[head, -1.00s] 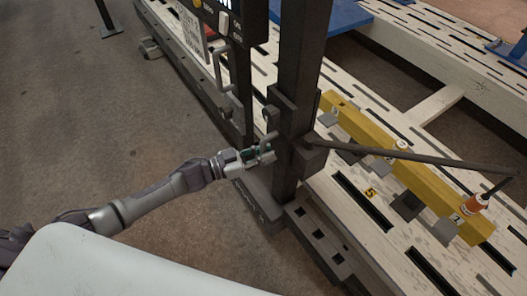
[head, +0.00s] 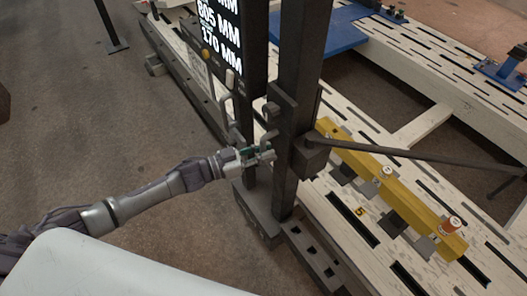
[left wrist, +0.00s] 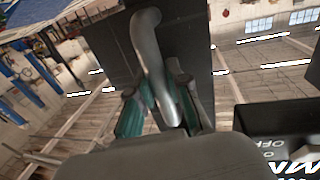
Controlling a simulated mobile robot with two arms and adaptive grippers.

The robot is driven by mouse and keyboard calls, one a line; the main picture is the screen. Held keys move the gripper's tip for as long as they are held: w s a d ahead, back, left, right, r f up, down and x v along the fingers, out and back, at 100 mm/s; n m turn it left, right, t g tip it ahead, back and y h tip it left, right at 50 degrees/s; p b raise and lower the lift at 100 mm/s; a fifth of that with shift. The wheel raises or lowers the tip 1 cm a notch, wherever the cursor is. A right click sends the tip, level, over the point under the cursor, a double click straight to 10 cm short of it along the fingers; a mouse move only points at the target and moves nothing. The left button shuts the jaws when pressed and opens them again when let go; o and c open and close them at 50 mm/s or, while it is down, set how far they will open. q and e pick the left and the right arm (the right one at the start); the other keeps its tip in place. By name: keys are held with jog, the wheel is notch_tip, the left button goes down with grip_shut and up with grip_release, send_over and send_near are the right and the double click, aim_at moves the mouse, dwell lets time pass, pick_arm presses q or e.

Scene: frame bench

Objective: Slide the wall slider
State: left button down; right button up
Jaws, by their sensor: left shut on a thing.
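The wall slider appears as a dark upright post (head: 300,70) with a block-shaped carriage (head: 284,112) and a long dark measuring arm (head: 420,157) reaching right over the bench. My left gripper (head: 262,154) is beside the post's left side. In the left wrist view, a curved grey handle (left wrist: 148,48) runs down between the green-padded fingers (left wrist: 160,105), which are shut on it. The handle's lower end and the exact contact are partly hidden by the gripper. My right gripper is not in view.
A pale slotted bench (head: 345,215) carries a yellow beam (head: 395,190) with an orange-capped piece (head: 452,226). A display (head: 219,35) with millimetre readings stands behind the gripper. Blue fixtures (head: 335,38) sit farther back. The floor on the left (head: 140,130) is mostly clear.

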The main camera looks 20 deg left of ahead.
pick_arm(q)
jog(key=c, duration=1.1)
grip_release()
jog(key=shift+f, duration=0.1)
jog(key=shift+a, duration=0.1)
jog(key=v, duration=1.2)
